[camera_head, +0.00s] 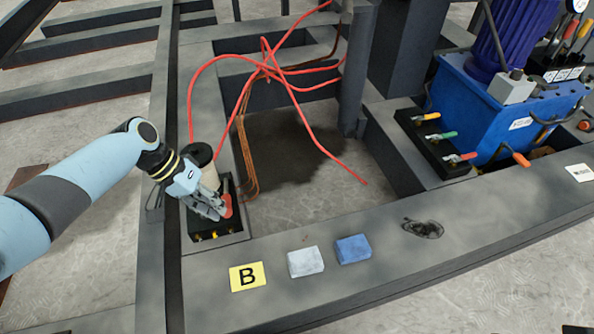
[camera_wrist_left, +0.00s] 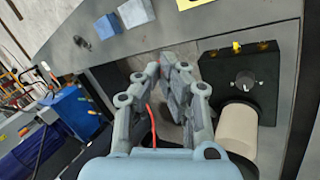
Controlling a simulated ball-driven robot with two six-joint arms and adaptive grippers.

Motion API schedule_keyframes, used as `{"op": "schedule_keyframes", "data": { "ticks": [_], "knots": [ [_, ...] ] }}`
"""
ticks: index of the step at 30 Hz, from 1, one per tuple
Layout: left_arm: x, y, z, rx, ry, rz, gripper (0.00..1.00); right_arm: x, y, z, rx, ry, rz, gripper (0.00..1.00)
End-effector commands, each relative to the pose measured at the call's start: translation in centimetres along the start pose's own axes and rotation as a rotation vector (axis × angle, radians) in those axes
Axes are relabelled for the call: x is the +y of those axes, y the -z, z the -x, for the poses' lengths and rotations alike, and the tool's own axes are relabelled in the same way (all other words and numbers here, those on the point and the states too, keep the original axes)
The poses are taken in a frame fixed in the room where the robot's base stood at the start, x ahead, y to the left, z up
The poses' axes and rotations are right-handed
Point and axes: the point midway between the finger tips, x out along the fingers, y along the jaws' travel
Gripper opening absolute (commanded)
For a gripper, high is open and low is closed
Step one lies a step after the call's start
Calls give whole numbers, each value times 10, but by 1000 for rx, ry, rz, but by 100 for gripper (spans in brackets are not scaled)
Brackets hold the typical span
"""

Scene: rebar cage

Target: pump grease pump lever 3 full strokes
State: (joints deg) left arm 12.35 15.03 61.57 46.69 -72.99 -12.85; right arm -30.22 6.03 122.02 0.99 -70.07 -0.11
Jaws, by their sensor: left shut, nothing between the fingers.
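The grease pump (camera_head: 205,168) stands on the steel frame at left centre, a cream cylinder with a dark cap on a black base with yellow fittings. In the left wrist view its cream cylinder (camera_wrist_left: 237,130) and black base are at the right. A red grip (camera_head: 227,205), seemingly the pump lever, shows beside the fingers; its other end is hidden. My left gripper (camera_head: 217,212) is shut and empty over the base, close to the red grip; I cannot tell if they touch. In the wrist view its fingers (camera_wrist_left: 172,75) lie left of the base. My right gripper is out of view.
Red hoses (camera_head: 265,70) loop behind the pump. A white block (camera_head: 306,262), a blue block (camera_head: 353,249) and a yellow B label (camera_head: 247,276) lie on the front beam. A blue hydraulic unit (camera_head: 480,105) and a lever valve block (camera_head: 438,140) stand at right.

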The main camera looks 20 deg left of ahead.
Motion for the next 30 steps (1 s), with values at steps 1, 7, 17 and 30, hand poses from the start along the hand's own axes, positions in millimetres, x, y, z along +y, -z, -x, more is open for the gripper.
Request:
{"op": "schedule_keyframes", "data": {
  "ticks": [1, 7, 17, 30],
  "knots": [
    [0, 0, 0, 0, -1, 0, 0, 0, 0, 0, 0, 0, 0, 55],
    [-1, -3, -5, -1, -1, 1, 0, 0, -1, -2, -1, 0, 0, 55],
    [-2, -7, -12, 0, -1, 0, 0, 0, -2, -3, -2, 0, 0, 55],
    [-6, -13, -24, -1, -1, 1, 0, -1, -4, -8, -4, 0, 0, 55]
  ]
}}
